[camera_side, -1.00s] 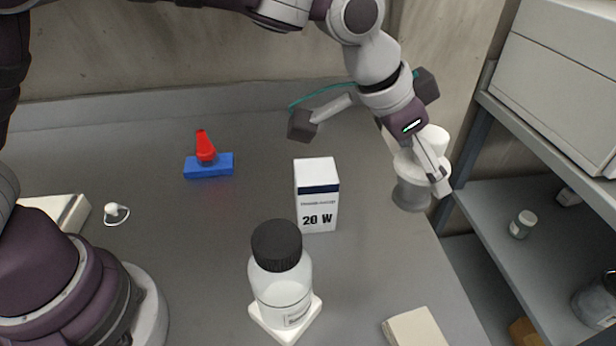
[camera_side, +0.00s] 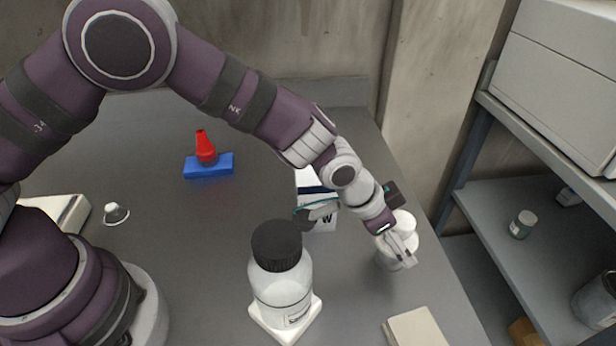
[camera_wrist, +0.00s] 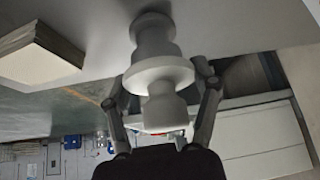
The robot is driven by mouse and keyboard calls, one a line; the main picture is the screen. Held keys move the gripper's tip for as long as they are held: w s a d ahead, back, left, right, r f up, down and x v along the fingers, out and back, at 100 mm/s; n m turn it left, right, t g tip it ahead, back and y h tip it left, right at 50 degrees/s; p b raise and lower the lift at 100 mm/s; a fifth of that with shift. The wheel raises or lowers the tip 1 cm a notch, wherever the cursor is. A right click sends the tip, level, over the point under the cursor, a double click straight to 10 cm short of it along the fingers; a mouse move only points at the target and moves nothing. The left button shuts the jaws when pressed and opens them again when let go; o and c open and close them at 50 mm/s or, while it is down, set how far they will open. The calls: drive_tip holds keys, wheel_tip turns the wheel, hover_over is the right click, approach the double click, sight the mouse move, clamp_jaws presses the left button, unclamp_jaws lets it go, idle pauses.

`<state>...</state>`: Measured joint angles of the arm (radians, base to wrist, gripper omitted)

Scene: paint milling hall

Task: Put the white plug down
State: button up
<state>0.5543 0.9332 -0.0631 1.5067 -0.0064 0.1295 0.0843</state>
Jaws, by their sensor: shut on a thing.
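The white plug (camera_side: 404,221) has a round knob, a wide flange and a lower body. My gripper (camera_side: 402,246) is shut on it at the right side of the grey table, right of the 20 W box. In the wrist view the plug (camera_wrist: 158,72) sits between the two fingers of my gripper (camera_wrist: 162,92), with its flange and stepped body pointing toward the grey tabletop. The plug looks roughly upright in the side view. Whether its lower end touches the table, I cannot tell.
A black-capped bottle (camera_side: 280,272) on a white tile stands left of the plug. The 20 W box (camera_side: 318,181) is partly behind my arm. A cream block (camera_side: 415,328) lies nearer the front. The right table edge is close.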

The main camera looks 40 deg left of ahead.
drive_tip(key=shift+f, duration=0.1)
drive_tip(key=o, duration=1.2)
drive_tip(key=shift+o, duration=0.2)
drive_tip(key=v, duration=1.2)
drive_tip(key=s+a+r+n+y, duration=0.2)
drive_tip(key=s+a, duration=0.3)
drive_tip(key=a, duration=0.4)
drive_tip(key=s+a+r+n+y, duration=0.2)
drive_tip(key=s+a+r+n, duration=0.3)
drive_tip(key=a, duration=0.5)
drive_tip(key=shift+s+a+n, duration=0.15)
drive_tip(key=shift+s+n, duration=0.15)
drive_tip(key=shift+s, duration=0.5)
